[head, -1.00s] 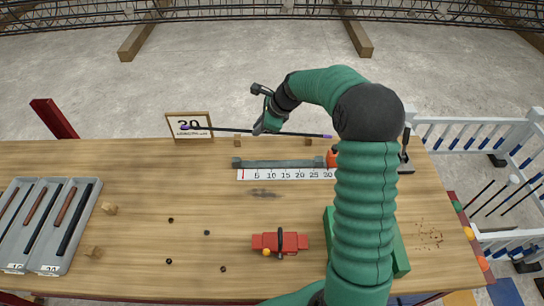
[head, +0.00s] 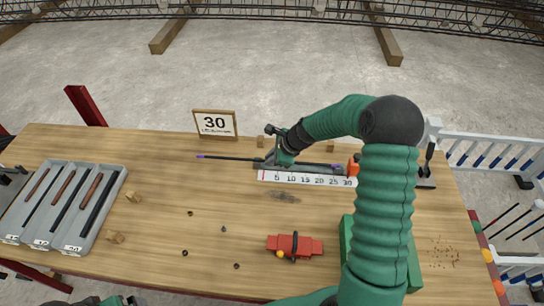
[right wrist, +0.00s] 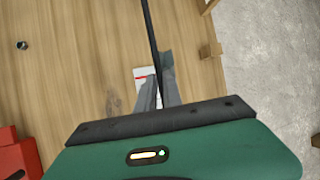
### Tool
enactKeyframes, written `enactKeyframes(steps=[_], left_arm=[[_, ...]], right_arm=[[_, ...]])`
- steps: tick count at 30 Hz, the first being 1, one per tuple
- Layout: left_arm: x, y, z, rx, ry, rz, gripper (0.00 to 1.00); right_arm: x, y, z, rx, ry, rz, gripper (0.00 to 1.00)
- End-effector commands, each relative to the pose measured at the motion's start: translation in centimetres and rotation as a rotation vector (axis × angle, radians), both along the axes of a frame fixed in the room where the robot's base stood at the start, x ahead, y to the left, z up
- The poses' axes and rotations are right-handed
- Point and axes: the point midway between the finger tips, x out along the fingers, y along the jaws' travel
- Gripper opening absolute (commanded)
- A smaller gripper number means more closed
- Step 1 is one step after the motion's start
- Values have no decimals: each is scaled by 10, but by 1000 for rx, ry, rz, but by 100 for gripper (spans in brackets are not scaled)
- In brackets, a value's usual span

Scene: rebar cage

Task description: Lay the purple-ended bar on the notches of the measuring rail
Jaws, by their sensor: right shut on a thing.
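The thin dark bar with purple ends (head: 228,158) is level over the back of the table. My right gripper (head: 277,160) is shut on it, left of its middle, at the left end of the grey measuring rail (head: 325,171). The bar's right part lies along the rail's top. I cannot tell whether it touches the notches. In the right wrist view the bar (right wrist: 150,30) runs up from between the fingers (right wrist: 160,88), beside the white scale strip (right wrist: 143,73). A sliver of my left arm shows at the bottom edge; its fingers are not clear.
A sign reading 30 (head: 215,124) stands behind the bar's left part. An orange stop (head: 353,167) is at the rail's right end. A red clamp-like tool (head: 294,246) lies in front. Grey trays of bars (head: 112,190) are at left.

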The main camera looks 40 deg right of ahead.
Motion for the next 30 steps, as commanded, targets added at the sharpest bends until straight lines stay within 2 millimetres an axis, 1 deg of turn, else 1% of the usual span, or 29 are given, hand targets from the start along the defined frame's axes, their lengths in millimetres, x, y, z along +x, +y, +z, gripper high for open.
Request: enactKeyframes(steps=[1,3,5,8,12,14,18,19,23,30], left_arm=[[0,0,4,0,0,0,100],[0,0,5,0,0,0,100],[0,0,5,0,0,0,100],[0,0,5,0,0,0,100],[0,0,6,0,0,0,100],[0,0,6,0,0,0,100],[0,0,6,0,0,0,100],[0,0,6,0,0,0,100],[0,0,6,0,0,0,100],[0,0,6,0,0,0,100]], right_arm=[[11,-6,1,0,-1,0,0],[20,-12,-1,0,-2,-1,0],[24,-15,-2,1,0,-1,0],[25,-16,-12,2,2,-1,0],[24,-16,-35,3,2,-3,0],[25,-16,-38,1,0,-2,0],[25,-16,-38,0,-1,0,0],[24,-16,-39,0,2,-1,14],[24,-16,-38,0,2,-1,31],[24,-16,-38,1,1,0,32]])
